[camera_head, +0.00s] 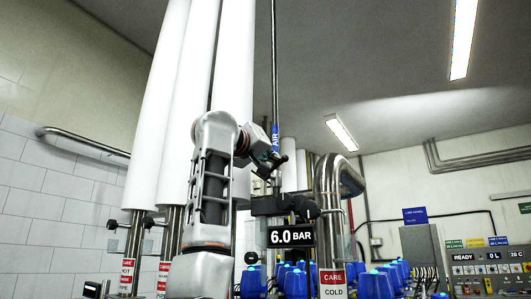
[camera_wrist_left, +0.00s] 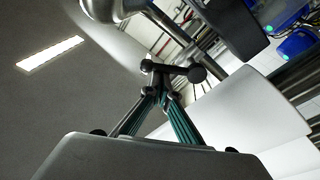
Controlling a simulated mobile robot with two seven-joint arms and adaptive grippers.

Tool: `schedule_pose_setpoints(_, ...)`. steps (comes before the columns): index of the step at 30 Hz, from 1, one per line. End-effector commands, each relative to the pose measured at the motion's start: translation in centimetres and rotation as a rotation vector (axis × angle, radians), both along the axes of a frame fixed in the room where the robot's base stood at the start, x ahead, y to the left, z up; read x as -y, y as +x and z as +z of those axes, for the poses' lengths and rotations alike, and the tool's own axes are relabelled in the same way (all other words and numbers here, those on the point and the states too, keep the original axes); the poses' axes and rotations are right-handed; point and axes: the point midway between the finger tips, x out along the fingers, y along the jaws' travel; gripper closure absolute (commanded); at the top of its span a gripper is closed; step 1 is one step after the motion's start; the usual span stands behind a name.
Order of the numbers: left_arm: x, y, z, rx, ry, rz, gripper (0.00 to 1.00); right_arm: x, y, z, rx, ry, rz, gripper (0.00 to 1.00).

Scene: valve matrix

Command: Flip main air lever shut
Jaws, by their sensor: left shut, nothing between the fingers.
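The air pipe with a blue AIR label (camera_head: 275,138) runs vertically down to a dark regulator unit (camera_head: 268,206). A black lever-like bar with a round knob (camera_wrist_left: 197,74) lies just beyond the fingertips in the left wrist view; I cannot tell whether they touch, nor clearly which way the lever is set. My left gripper (camera_head: 270,162) is shut and empty, in front of the air pipe just above the regulator. Its green fingers and dark tips also show in the left wrist view (camera_wrist_left: 156,82). My right gripper is out of view.
A 6.0 BAR display (camera_head: 291,237) sits below the regulator. Thick white pipes (camera_head: 168,110) stand at the left and a bent steel pipe (camera_head: 328,180) at the right. Several blue valve heads (camera_head: 375,284) line the bottom. A control panel (camera_head: 488,262) is at far right.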

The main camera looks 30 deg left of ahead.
Motion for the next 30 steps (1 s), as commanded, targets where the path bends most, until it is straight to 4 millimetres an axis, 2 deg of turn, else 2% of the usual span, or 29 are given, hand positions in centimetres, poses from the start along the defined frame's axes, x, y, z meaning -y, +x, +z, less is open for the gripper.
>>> schedule_pose_setpoints(14,1.0,0.5,-1.9,0.027,0.375,0.002,1.00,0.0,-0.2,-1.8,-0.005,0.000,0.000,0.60)
schedule_pose_setpoints(30,1.3,0.4,-2.4,0.026,0.373,0.001,1.00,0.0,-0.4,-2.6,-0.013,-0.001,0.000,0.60)
